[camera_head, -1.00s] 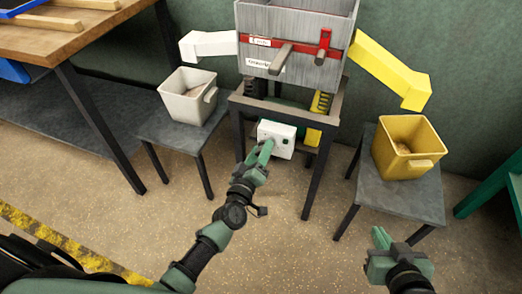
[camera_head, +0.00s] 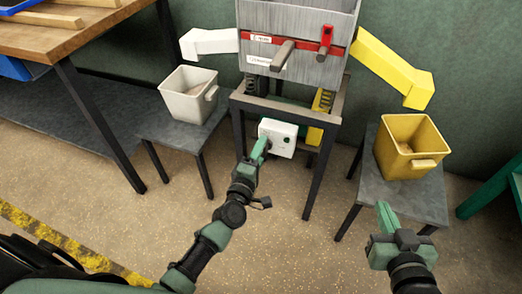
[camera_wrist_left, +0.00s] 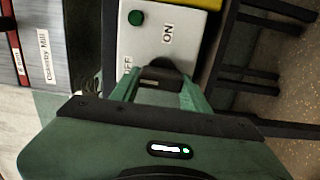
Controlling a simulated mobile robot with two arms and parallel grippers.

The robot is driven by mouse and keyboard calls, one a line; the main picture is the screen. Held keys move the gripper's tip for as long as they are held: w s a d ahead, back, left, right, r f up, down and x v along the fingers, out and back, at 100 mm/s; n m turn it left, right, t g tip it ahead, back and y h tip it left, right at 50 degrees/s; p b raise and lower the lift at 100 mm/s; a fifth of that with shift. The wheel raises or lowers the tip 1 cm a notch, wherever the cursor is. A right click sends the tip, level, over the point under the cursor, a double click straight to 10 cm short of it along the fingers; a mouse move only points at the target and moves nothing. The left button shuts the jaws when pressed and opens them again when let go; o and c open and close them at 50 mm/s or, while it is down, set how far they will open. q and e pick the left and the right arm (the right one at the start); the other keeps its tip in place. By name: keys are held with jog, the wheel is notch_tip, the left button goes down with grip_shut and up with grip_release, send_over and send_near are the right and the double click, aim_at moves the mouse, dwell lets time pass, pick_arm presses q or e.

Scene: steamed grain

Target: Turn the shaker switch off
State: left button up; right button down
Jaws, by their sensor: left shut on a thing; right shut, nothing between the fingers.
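The shaker's white switch box (camera_head: 283,131) hangs under the shaker frame. In the left wrist view the box (camera_wrist_left: 150,40) shows a green button (camera_wrist_left: 136,17), the word ON, a partly covered OFF label and a dark round knob (camera_wrist_left: 173,65). My left gripper (camera_head: 263,145) is at the front of the box. In the left wrist view its green fingers (camera_wrist_left: 160,84) are closed on the knob, one on each side. The fingers hide part of the knob, so its exact angle is unclear. My right gripper (camera_head: 384,210) is shut and empty, low at the right.
The grey shaker box (camera_head: 300,30) with a red strip stands on the frame, between a white chute (camera_head: 208,43) and a yellow chute (camera_head: 385,65). A white bin (camera_head: 184,97) and a yellow bin (camera_head: 400,150) stand on side stools. The floor in front is clear.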

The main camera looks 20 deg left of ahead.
jog(key=shift+w+r, duration=0.1)
jog(key=shift+r, duration=0.05)
dwell(0.3)
pick_arm(q)
jog(key=o, duration=1.4)
jog(key=shift+c, duration=0.2)
jog(key=shift+s, duration=0.1)
jog(key=s, duration=0.7)
jog(key=shift+s+a+p, duration=0.15)
jog(key=shift+s+p, duration=0.2)
jog(key=shift+p, duration=0.1)
pick_arm(e)
jog(key=s+f, duration=0.1)
jog(key=f+g, duration=0.1)
jog(key=s+d+f+g, duration=0.1)
jog(key=f, duration=0.1)
jog(key=shift+s+d+h, duration=0.1)
jog(key=shift+s+h, duration=0.2)
jog(key=shift+h, duration=0.1)
